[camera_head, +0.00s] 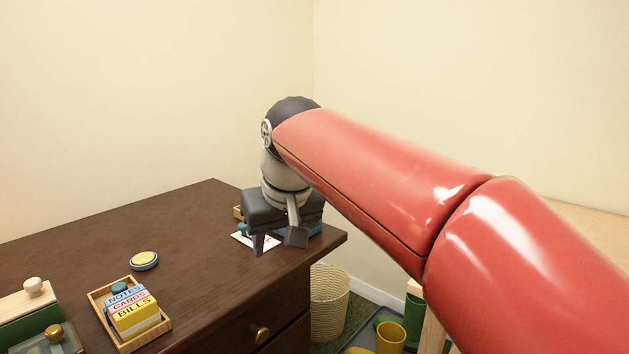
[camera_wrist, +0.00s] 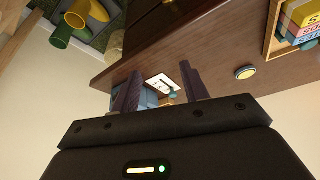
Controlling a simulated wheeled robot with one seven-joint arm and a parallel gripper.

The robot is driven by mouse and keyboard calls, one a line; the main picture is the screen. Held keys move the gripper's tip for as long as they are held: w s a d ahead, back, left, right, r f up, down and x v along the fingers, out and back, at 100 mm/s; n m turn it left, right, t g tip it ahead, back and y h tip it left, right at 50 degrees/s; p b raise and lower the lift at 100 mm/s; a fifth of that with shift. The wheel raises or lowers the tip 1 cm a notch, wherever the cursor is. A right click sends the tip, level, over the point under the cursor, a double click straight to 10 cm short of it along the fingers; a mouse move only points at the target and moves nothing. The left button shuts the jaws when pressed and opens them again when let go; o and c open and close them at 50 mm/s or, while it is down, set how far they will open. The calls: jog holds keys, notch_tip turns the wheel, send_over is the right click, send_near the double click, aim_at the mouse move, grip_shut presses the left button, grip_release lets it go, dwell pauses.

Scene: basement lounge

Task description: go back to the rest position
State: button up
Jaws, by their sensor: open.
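My gripper (camera_head: 278,241) is at the far right corner of the dark wooden desk (camera_head: 200,235), pointing down. In the wrist view its two fingers (camera_wrist: 161,88) stand apart with no object clearly held between them. Near the fingers lies a white card (camera_head: 240,239) with dark marks, which also shows in the wrist view (camera_wrist: 160,83). A small teal knobbed item (camera_head: 243,229) is by it. A blue thing (camera_wrist: 148,98) shows partly behind the fingers. My gripper hides much of this corner, and I cannot tell whether the fingers touch anything.
A wooden box of tabbed cards (camera_head: 132,310) and a round yellow-topped disc (camera_head: 144,260) are on the desk. A wicker basket (camera_head: 328,300) and yellow cup (camera_head: 390,336) are below, right. The desk's middle is clear.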

jog(key=s+d+f+m, duration=0.1)
jog(key=s+d+f, duration=0.1)
jog(key=s+d, duration=0.3)
jog(key=s+d+f+m, duration=0.1)
jog(key=s+d+f, duration=0.15)
jog(key=d, duration=0.55)
jog(key=s+d+f+m+t+h, duration=0.1)
jog(key=s+d+f+m+h, duration=0.1)
jog(key=s+d+f, duration=0.6)
notch_tip(320, 180, down, 4)
jog(key=s+m, duration=0.1)
jog(key=s, duration=0.1)
jog(key=shift+s+d+r, duration=0.15)
jog(key=shift+s+r, duration=0.05)
jog(key=shift+s, duration=0.2)
dwell(0.7)
